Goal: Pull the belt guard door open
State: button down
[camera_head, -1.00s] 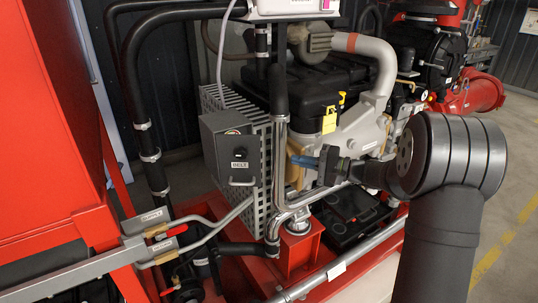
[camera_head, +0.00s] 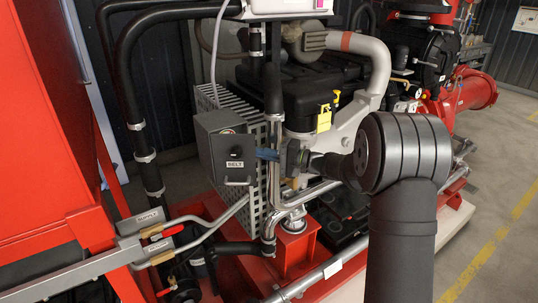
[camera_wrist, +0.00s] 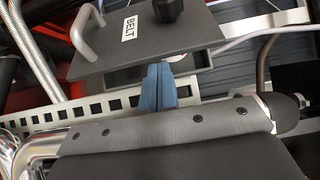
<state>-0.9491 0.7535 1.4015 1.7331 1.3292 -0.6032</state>
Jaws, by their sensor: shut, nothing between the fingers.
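The belt guard door (camera_head: 237,154) is a grey panel labelled BELT, with a black knob and a bar handle (camera_head: 238,182). In the wrist view the door (camera_wrist: 150,40) stands a little away from the grey box behind it, with a gap along its near edge, and its handle (camera_wrist: 88,30) is at the upper left. My gripper (camera_head: 262,154) has blue fingers, shut and empty. In the wrist view my gripper (camera_wrist: 158,72) has its fingertips at the door's near edge, by the gap. I cannot tell whether they touch the door.
A perforated metal guard (camera_head: 262,200) stands behind and below the box. A vertical pipe (camera_head: 274,150) runs close beside my gripper. Lever valves (camera_head: 150,225) lie at the lower left. The engine (camera_head: 325,85) is behind; open floor lies at the right.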

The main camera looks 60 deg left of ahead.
jog(key=shift+d, duration=0.15)
jog(key=shift+s+d+m+t+y, duration=0.45)
jog(key=shift+d+m+t, duration=0.15)
jog(key=shift+t, duration=0.1)
jog(key=shift+s+d+m+t+y, duration=0.45)
jog(key=shift+d+m+t, duration=0.1)
jog(key=shift+t, duration=0.15)
jog(key=s+d+t, duration=0.1)
jog(key=s+d, duration=0.4)
jog(key=s, duration=0.6)
jog(key=shift+d+m+y, duration=0.25)
jog(key=shift+m+y, duration=0.05)
jog(key=shift+m, duration=0.05)
jog(key=shift+d, duration=0.1)
jog(key=s+d, duration=0.4)
jog(key=d, duration=0.4)
jog(key=shift+s+d, duration=0.35)
